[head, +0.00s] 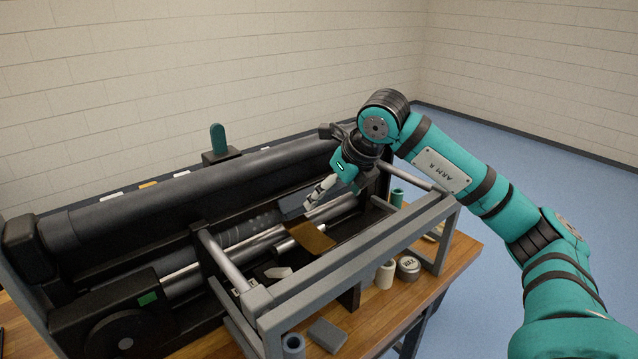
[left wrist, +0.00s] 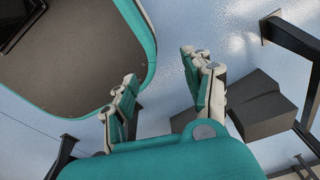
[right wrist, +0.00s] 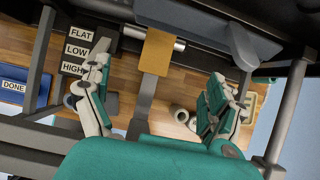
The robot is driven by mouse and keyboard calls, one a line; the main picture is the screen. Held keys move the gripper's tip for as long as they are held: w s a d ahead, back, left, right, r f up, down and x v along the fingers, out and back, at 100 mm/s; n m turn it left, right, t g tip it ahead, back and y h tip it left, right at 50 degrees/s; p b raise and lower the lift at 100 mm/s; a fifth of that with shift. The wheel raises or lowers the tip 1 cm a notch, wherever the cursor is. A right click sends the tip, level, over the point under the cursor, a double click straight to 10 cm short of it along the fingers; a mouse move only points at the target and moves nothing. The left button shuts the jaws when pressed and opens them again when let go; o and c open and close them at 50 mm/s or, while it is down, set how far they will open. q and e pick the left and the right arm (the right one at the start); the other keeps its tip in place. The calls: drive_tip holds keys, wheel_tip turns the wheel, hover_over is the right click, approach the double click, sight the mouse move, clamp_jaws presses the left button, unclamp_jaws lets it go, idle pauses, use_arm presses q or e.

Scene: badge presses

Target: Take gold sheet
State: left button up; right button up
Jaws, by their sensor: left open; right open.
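The gold sheet (head: 312,237) lies flat inside the dark press on the bench, near the grey rails, and looks brownish gold. In the right wrist view the gold sheet (right wrist: 157,52) is above and between my right gripper's fingers, at the end of a grey bar. My right gripper (head: 318,192) is open and empty, above the press and apart from the sheet; its spread fingers show in the right wrist view (right wrist: 152,108). My left gripper (left wrist: 160,95) is open and empty in the left wrist view, over the blue floor, away from the sheet.
The press's grey frame (head: 355,265) borders the sheet at the front. Labels FLAT, LOW and HIGH (right wrist: 80,50) and a blue DONE tray (right wrist: 14,86) are at the left in the right wrist view. Small cylinders (head: 385,274) and a grey block (head: 327,335) stand on the wooden bench.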

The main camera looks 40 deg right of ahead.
drive_tip(key=p, duration=0.2)
approach(309, 235)
drive_tip(key=p+x, duration=0.2)
drive_tip(key=x, duration=0.5)
drive_tip(key=shift+w+a+r, duration=0.1)
drive_tip(key=shift+a, duration=0.05)
drive_tip(key=shift+w+f, duration=0.25)
drive_tip(key=shift+f, duration=0.25)
use_arm(q)
drive_tip(key=r, duration=0.1)
drive_tip(key=s+r, duration=0.2)
drive_tip(key=r, duration=0.1)
drive_tip(key=shift+w, duration=0.1)
use_arm(e)
drive_tip(key=c, duration=1.3)
drive_tip(key=shift+s, duration=0.15)
drive_tip(key=shift+c, duration=0.2)
